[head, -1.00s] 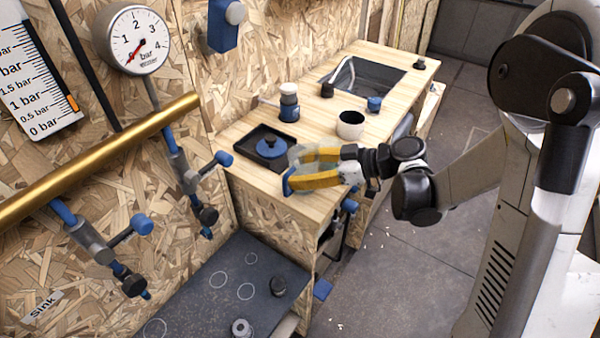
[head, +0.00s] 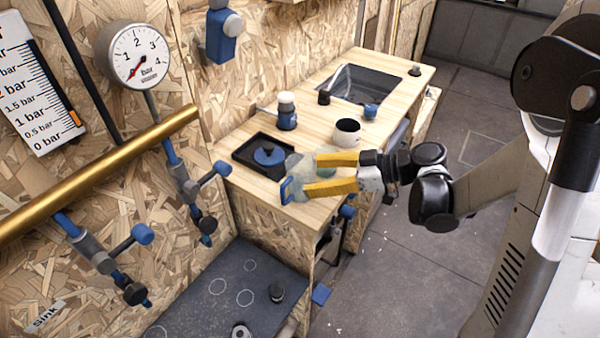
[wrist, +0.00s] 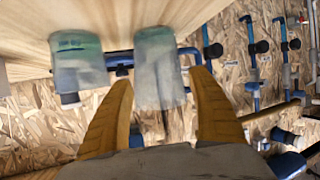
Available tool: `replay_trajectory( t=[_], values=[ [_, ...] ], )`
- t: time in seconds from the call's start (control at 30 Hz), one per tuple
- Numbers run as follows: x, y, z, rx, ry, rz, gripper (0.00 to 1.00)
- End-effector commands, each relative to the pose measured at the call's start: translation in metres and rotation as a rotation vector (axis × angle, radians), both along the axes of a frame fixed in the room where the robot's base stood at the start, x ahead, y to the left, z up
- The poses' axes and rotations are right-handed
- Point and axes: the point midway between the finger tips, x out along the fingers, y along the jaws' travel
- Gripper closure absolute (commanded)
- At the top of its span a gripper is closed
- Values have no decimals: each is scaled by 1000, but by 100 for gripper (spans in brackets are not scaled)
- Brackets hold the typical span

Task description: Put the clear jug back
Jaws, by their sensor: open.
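The clear jug (head: 291,181), with a blue handle, is at the front left of the wooden counter, beside the black tray. My gripper (head: 310,175) is open, its two yellow fingers pointing left at the jug from the right. In the wrist view a clear jug (wrist: 158,68) with a blue handle lies ahead of the gap between my open fingers (wrist: 160,85). A second clear vessel (wrist: 77,58) with a greenish band is left of it. I cannot tell whether any finger touches the jug.
A black tray (head: 240,153) holds a blue round-lidded thing (head: 268,155). A white pot (head: 347,131), a blue-and-white bottle (head: 287,110) and a sink (head: 365,84) are further back. A gold pipe (head: 100,170) runs along the wall at left. Floor at right is open.

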Motion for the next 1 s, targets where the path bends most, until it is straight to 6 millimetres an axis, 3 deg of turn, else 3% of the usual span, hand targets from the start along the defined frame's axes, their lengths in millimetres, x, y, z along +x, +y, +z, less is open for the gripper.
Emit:
replay_trajectory(
  t=[0.1, 0.3, 0.43, 0.57, 0.77, 1.0],
  values=[
    [-8, -26, 14, 0, 0, -4, 31],
    [-19, -54, 25, 0, 0, -2, 31],
    [-23, -60, 29, -7, 17, -9, 31],
    [-30, -55, 34, -63, 135, -75, 31],
    [-66, -51, 45, -238, 434, -367, 31],
    [-124, -79, 60, -371, 578, -829, 31]
  ],
)
